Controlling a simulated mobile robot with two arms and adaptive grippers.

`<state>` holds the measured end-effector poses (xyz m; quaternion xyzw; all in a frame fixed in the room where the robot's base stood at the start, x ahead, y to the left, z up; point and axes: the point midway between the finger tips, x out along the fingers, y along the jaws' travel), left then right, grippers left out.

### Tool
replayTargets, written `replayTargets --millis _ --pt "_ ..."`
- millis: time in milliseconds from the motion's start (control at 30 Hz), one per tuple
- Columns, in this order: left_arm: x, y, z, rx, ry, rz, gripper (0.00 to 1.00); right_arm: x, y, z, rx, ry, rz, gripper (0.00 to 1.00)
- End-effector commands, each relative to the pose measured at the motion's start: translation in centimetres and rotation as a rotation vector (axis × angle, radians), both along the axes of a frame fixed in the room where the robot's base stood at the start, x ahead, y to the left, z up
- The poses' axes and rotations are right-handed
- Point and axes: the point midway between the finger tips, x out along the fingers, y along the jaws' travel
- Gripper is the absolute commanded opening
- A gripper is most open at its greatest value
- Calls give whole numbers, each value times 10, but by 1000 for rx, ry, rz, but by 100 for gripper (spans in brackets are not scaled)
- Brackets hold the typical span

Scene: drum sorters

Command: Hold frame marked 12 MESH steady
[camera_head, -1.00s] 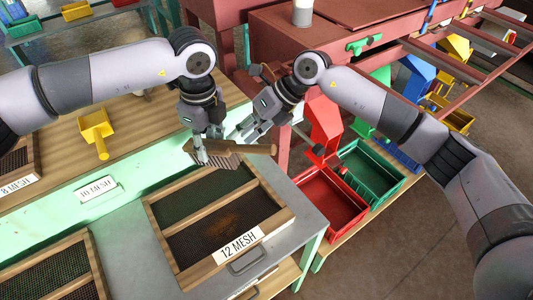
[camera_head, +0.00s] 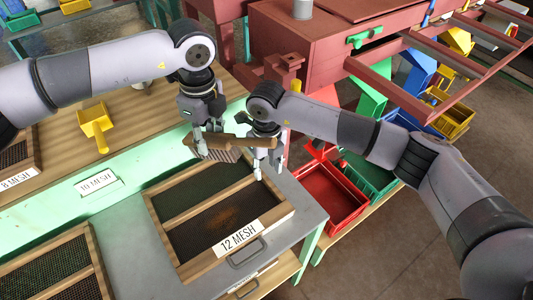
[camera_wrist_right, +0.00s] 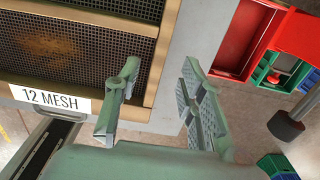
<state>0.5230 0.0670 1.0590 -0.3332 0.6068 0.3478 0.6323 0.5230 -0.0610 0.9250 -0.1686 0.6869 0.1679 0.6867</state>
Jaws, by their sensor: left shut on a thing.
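The wooden frame marked 12 MESH (camera_head: 208,202) lies on the grey bench top, with a brown patch on its dark mesh. Its white label and right rim also show in the right wrist view (camera_wrist_right: 52,98). My left gripper (camera_head: 208,145) is shut on a wood-handled brush (camera_head: 240,142), held at the frame's far edge with bristles down. Whether the bristles touch the frame is unclear. My right gripper (camera_head: 268,170) is open at the frame's right side. In the right wrist view its fingers (camera_wrist_right: 160,75) are apart, one on each side of the right rim; contact is not clear.
A red bin (camera_head: 330,205) and a green bin (camera_head: 370,175) stand right of the bench. A yellow scoop (camera_head: 96,126) lies on the wooden top at left. Another mesh frame (camera_head: 60,268) sits at front left. A drawer handle (camera_head: 246,253) is below the label.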

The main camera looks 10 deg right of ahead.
Motion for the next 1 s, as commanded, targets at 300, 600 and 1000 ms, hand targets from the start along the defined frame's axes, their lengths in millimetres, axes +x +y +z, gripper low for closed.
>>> replayTargets --millis 300,600,1000 --pt "0 0 0 -1 -1 0 0 0 0 -40 0 0 0 37" --pt "0 0 0 -1 -1 0 0 0 0 -45 1 0 1 37" --pt "0 0 0 -1 -1 0 0 0 0 -44 0 -1 0 15"
